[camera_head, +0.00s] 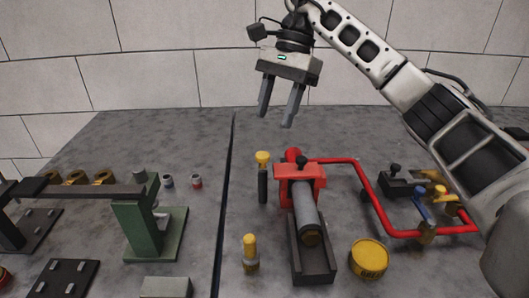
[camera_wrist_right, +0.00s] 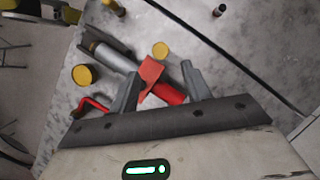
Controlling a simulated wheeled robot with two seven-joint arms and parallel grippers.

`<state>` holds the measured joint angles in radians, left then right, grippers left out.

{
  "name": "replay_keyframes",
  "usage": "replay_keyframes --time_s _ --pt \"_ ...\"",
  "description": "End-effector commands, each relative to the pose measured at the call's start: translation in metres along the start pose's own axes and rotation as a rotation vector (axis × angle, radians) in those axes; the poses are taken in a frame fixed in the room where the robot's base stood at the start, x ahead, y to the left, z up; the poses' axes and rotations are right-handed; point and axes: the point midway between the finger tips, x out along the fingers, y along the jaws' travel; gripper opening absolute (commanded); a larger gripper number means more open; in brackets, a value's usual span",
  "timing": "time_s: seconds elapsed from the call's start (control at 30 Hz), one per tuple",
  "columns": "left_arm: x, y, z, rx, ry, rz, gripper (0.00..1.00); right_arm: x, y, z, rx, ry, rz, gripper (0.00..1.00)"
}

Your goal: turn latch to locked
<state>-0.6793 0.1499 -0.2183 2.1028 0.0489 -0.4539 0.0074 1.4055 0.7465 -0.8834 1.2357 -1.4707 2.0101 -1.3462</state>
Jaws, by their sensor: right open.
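No part is clearly marked as the latch, and I cannot tell its position. My right gripper (camera_head: 275,121) is open and empty, fingers pointing down, above and behind the bracket. In the right wrist view the red bracket (camera_wrist_right: 151,69) shows between the fingers, with the yellow knob (camera_wrist_right: 160,49) near. My left gripper is not in view.
A red pipe (camera_head: 374,197) runs right to blue and yellow valve handles (camera_head: 421,202). A yellow can (camera_head: 369,257) and yellow-topped fitting (camera_head: 250,252) stand in front. A green post (camera_head: 140,224) stands left, past a dark seam. The back of the table is clear.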

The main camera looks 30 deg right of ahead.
Motion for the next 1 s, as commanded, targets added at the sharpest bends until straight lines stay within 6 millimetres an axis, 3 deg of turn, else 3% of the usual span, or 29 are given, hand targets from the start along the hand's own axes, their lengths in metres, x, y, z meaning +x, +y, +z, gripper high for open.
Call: replay_keyframes --time_s 0.03,0.1,0.4,0.8,0.97,1.0 --pt "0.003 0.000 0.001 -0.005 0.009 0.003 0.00 0.017 0.000 -0.001 -0.004 -0.002 0.004 0.48" --pt "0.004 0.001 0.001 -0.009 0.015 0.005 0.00 0.031 0.000 -0.001 -0.003 -0.002 0.003 0.48" --pt "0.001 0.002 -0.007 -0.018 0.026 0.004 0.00 0.070 0.000 0.000 -0.001 0.000 0.001 0.48" --pt "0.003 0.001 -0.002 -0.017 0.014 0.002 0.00 0.078 0.000 0.000 0.000 0.001 0.000 0.48" --pt "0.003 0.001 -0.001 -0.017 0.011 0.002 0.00 0.077 0.000 0.000 0.000 0.001 0.000 0.06" --pt "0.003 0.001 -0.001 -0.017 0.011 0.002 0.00 0.077 0.000 0.000 0.000 0.001 0.000 0.04"
